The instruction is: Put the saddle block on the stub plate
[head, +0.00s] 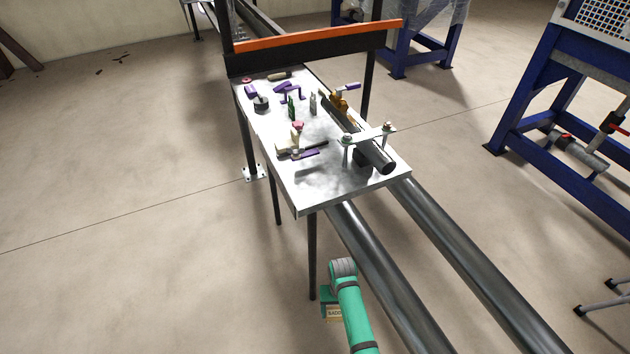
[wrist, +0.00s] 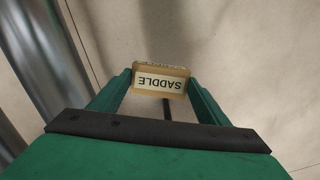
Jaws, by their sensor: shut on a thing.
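The saddle block (wrist: 160,80) is a tan block with a white label reading SADDLE, upside down in the wrist view. My gripper (wrist: 160,88) is shut on it, with a green finger on each side. In the head view the block (head: 333,312) shows partly below my green wrist, in front of the table and low in the picture. A grey metal plate tabletop (head: 330,188) stands beyond it and carries a short dark pipe stub (head: 355,130). I see no label that tells which surface is the stub plate.
Several small purple, green and brown parts lie on the tabletop's far half. Two long steel pipes (head: 480,255) run beside my arm. A thin table leg (head: 311,255) stands near my gripper. The tabletop's near corner is bare.

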